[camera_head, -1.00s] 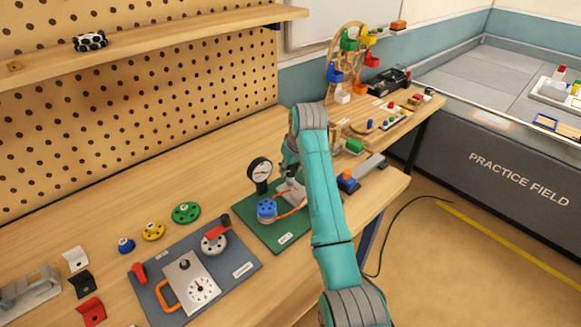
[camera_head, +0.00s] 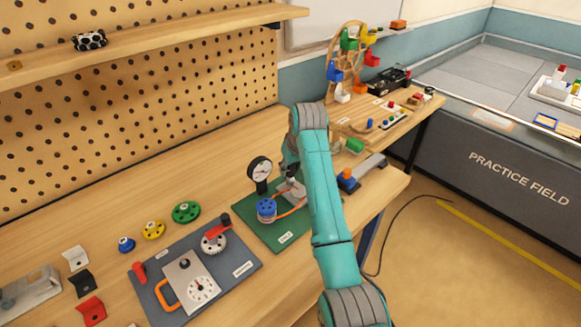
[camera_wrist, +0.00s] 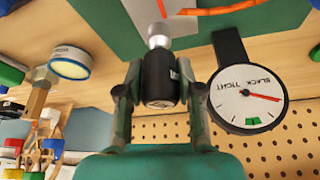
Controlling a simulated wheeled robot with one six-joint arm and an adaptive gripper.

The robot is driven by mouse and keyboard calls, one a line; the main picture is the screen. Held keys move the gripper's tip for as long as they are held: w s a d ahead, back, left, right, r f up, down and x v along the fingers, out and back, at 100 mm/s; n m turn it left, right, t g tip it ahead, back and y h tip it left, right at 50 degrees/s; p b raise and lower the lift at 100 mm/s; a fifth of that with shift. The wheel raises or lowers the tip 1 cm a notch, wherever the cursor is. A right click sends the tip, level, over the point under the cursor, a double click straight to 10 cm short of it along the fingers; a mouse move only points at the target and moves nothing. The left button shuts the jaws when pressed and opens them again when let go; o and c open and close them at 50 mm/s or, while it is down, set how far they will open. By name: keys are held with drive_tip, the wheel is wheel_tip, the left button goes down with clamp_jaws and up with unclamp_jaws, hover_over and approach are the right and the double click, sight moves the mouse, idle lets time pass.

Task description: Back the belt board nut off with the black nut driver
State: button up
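My gripper (camera_wrist: 160,88) is shut on the black nut driver (camera_wrist: 160,78), one finger on each side of its handle. The driver's silver socket (camera_wrist: 159,36) points away from my palm towards a grey plate (camera_wrist: 183,12) on the green belt board (camera_head: 285,238). The board carries a blue pulley (camera_head: 266,209), an orange belt (camera_head: 293,209) and a slack/tight gauge (camera_head: 259,169). In the wrist view, the gauge's red needle (camera_wrist: 263,96) points right. My arm partly hides the board.
A grey board (camera_head: 243,268) with a dial and orange handle lies left of the green board. Green, yellow and blue knobs (camera_head: 153,230) lie behind it. The back of the bench by the pegboard is clear.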

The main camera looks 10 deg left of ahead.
clamp_jaws()
drive_tip(key=n, duration=0.2)
drive_tip(key=n+g+y, duration=0.1)
drive_tip(key=n, duration=0.2)
drive_tip(key=shift+g, duration=0.3)
drive_tip(key=n+g, duration=0.1)
drive_tip(key=n, duration=0.2)
drive_tip(key=n+g, duration=0.1)
drive_tip(key=n, duration=0.2)
drive_tip(key=shift+y, duration=0.4)
drive_tip(key=shift+n+g, duration=0.4)
drive_tip(key=shift+n, duration=0.4)
drive_tip(key=o, duration=0.8)
unclamp_jaws()
drive_tip(key=shift+c, duration=0.2)
